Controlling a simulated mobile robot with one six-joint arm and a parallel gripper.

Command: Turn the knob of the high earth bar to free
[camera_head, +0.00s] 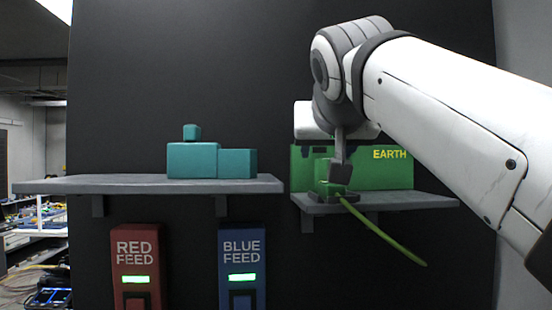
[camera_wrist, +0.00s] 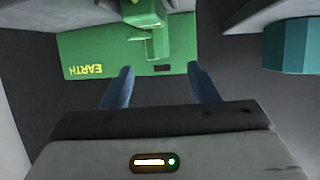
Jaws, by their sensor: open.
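The green earth bar (camera_head: 392,176), marked EARTH in yellow, stands on the right shelf. In the wrist view it appears upside down (camera_wrist: 90,48). A smaller green block (camera_wrist: 145,12) with a stepped piece (camera_wrist: 157,46) sticks out from its front; I cannot tell for certain which part is the knob or its setting. My gripper (camera_head: 341,176) is in front of the bar's left part and hides some of it. In the wrist view its two blue-grey fingers (camera_wrist: 160,68) are spread apart, with nothing between them, pointing toward the bar.
A thin green cable (camera_head: 388,240) runs from the right shelf (camera_head: 420,201) down to the right. The left shelf (camera_head: 100,185) bears teal blocks (camera_head: 192,160). Below are the RED FEED (camera_head: 136,262) and BLUE FEED (camera_head: 242,260) units with lit green bars. A dark panel stands behind.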

